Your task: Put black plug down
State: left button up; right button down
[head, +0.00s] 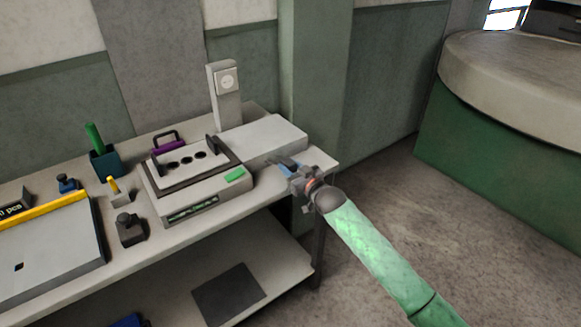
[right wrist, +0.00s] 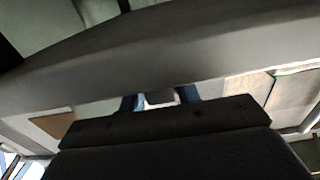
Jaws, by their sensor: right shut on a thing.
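My right gripper (head: 286,167) is at the right end of the workbench, by the corner of the light grey box. Its blue fingers also show in the right wrist view (right wrist: 160,99), close together with a small piece between them. It is shut on this piece, taken to be the black plug; its colour and shape are mostly hidden, and it looks pale in the wrist view. A dark block with a knob (head: 130,228) stands on the bench in front of the device. My left gripper is not in view.
A grey device (head: 205,200) has a framed top with dark holes and a green button (head: 235,175). The light grey box (head: 265,138) stands beside it. A teal cup (head: 105,163) holds a green stick. A yellow-edged tray (head: 50,255) lies left. Bare bench (head: 318,157) shows near the gripper.

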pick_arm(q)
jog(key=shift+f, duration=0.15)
pick_arm(e)
jog(key=shift+f, duration=0.2)
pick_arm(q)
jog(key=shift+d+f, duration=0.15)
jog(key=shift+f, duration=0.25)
pick_arm(e)
jog(key=shift+f, duration=0.4)
jog(key=c, duration=1)
grip_release()
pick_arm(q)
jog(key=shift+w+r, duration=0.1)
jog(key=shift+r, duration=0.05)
